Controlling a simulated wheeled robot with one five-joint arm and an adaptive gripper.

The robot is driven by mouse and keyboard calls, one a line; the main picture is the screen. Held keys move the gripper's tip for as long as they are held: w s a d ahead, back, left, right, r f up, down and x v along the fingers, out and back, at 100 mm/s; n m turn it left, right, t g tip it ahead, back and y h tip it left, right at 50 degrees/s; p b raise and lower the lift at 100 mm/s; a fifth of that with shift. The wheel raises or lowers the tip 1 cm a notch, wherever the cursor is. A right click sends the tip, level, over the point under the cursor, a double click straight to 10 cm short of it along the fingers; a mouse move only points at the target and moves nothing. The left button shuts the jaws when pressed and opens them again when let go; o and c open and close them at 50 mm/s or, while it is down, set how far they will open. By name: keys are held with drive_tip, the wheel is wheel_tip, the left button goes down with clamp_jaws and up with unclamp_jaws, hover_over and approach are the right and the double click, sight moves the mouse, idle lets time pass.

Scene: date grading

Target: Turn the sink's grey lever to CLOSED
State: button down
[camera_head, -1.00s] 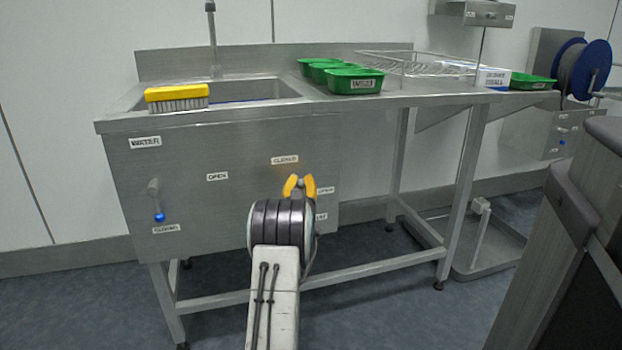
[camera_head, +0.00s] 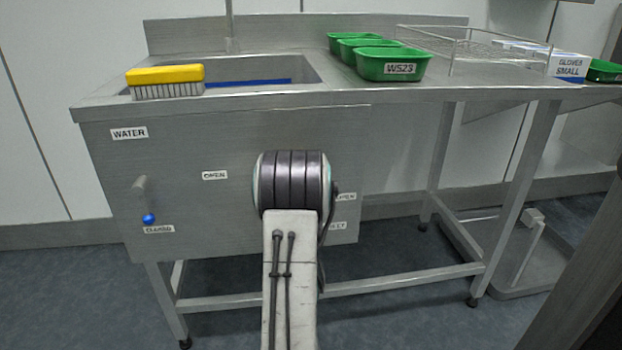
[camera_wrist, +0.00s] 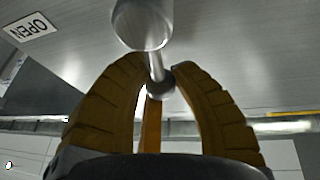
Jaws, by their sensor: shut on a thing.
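The sink's steel front panel (camera_head: 240,140) carries a lever with a blue knob (camera_head: 149,218) at left, which hangs down at a label that looks like CLOSED (camera_head: 158,229). In the wrist view a metal lever has a round hub (camera_wrist: 143,24), a thin rod and a grey knob (camera_wrist: 160,80). My gripper (camera_wrist: 156,66) is shut on this lever, its yellow fingers on either side of the knob end. An OPEN label (camera_wrist: 29,27) is upside down at the upper left there. In the head view my arm hides this lever and my fingers.
A yellow brush (camera_head: 165,76) lies on the sink's left rim. Several green trays (camera_head: 393,65), a wire rack (camera_head: 470,50) and a glove box (camera_head: 567,66) stand along the counter. Table legs (camera_head: 440,160) stand at right; a dark edge (camera_head: 575,290) is at the lower right.

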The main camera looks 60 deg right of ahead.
sight(302, 134)
drive_tip(key=shift+f, duration=0.3)
drive_tip(key=c, duration=1.4)
unclamp_jaws()
drive_tip(key=o, duration=0.4)
drive_tip(key=shift+r, duration=0.15)
drive_tip(key=shift+r, duration=0.1)
drive_tip(key=shift+r, duration=4.95)
